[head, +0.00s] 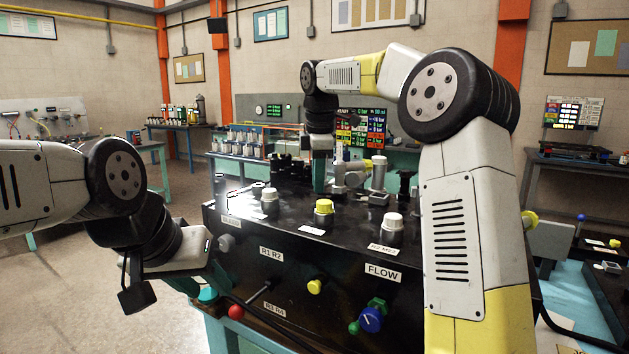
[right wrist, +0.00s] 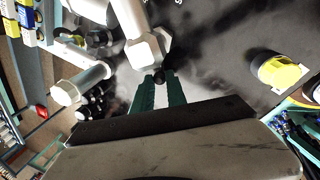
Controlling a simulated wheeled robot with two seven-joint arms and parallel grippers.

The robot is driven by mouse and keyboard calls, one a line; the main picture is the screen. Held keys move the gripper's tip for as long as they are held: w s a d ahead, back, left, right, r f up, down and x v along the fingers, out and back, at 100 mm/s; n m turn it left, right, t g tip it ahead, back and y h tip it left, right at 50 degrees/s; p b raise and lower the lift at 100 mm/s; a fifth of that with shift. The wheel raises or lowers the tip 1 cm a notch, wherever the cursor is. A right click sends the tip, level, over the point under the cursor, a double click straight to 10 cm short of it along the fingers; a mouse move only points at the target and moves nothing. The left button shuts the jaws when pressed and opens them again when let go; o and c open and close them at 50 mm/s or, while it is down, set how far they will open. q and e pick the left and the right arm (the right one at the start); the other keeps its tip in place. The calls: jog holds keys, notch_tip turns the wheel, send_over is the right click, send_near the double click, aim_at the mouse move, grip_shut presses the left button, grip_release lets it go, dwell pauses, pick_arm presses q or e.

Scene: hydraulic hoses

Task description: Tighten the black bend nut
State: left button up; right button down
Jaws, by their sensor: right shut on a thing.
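My right gripper (head: 320,178) points down over the black bench top, among the fittings at its back. In the right wrist view its two green fingers (right wrist: 159,92) are closed on a small dark piece, which looks like the black bend nut (right wrist: 159,76). It sits right beside a pale hex fitting (right wrist: 147,50); whether the two touch is unclear. Most of the nut is hidden between the fingers. In the head view the nut cannot be made out. My left gripper (head: 196,286) hangs at the bench's front left corner; its fingertips are mostly hidden.
Yellow-capped (head: 324,207) and white-capped (head: 392,222) knobs stand on the bench top (head: 290,228). A silver post (head: 378,175) rises close right of my right gripper. A red-ended lever (head: 236,311) and a blue knob (head: 371,320) stick out of the front panel.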

jog(key=w+m, duration=0.1)
jog(key=m, duration=0.1)
jog(key=w+m, duration=0.1)
jog(key=m, duration=0.1)
jog(key=shift+d+h, duration=0.15)
jog(key=shift+h, duration=0.25)
jog(key=shift+w+d+m+h, duration=0.15)
jog(key=shift+w+d+m, duration=0.15)
jog(key=shift+m, duration=0.65)
jog(key=shift+w+d+m+h, duration=0.15)
jog(key=shift+w+m, duration=0.25)
jog(key=shift+m, duration=0.55)
jog(key=c, duration=1.3)
grip_release()
jog(key=shift+c, duration=0.2)
jog(key=v, duration=0.7)
jog(key=shift+r, duration=0.45)
